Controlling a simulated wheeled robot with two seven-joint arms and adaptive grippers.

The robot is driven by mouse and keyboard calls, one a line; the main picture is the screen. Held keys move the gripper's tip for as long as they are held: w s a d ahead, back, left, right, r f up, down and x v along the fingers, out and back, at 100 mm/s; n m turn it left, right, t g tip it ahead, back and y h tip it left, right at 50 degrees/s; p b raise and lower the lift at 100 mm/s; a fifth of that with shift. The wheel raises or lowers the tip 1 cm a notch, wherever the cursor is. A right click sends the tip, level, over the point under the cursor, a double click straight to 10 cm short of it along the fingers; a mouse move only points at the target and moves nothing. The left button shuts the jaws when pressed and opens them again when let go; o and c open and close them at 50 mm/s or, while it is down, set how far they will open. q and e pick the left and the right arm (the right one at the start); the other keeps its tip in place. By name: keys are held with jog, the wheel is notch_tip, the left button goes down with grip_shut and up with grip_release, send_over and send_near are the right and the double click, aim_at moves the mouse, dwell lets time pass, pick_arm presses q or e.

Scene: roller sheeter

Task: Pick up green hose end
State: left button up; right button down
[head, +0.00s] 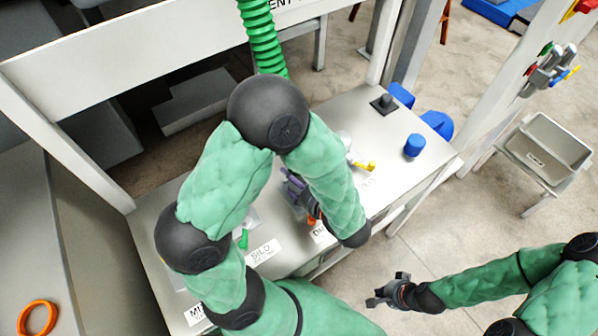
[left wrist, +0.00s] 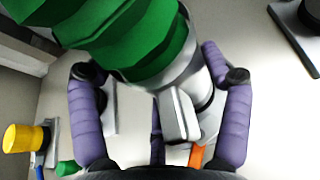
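The green hose (head: 262,38) comes down from the top of the head view and passes behind my left arm. In the left wrist view, the green hose end (left wrist: 150,45) has a pale grey collar and runs down between the two purple fingers of my left gripper (left wrist: 160,115). The fingers are spread, one on each side, with gaps beside the collar. In the head view my left gripper (head: 298,190) is partly covered by my forearm, low over the white panel. My right gripper (head: 386,291) is empty and looks open, away from the panel at lower right.
The white panel (head: 190,195) carries labels, a yellow handle (head: 364,166), a blue knob (head: 413,146) and a green handle (head: 244,239). An orange piece (left wrist: 197,156) lies by the fitting. A grey bin (head: 545,148) stands at right. An orange ring (head: 37,317) lies at lower left.

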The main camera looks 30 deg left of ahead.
pick_arm(q)
jog(key=c, duration=0.7)
jog(key=shift+r, duration=0.1)
jog(key=shift+r+p, duration=0.3)
notch_tip(320, 180, up, 2)
jog(key=shift+r+p, duration=0.15)
jog(key=shift+p, duration=0.6)
jog(key=r+p+v, duration=0.1)
jog(key=p+v, duration=0.2)
jog(key=v, duration=0.5)
jog(key=a+r+p+v, duration=0.1)
jog(key=r+p+v, duration=0.1)
jog(key=v, duration=0.6)
jog(key=shift+w+d+r+p, duration=0.15)
jog(key=shift+w+r+p, duration=0.05)
jog(key=shift+r+p, duration=0.25)
jog(key=shift+w+f, duration=0.1)
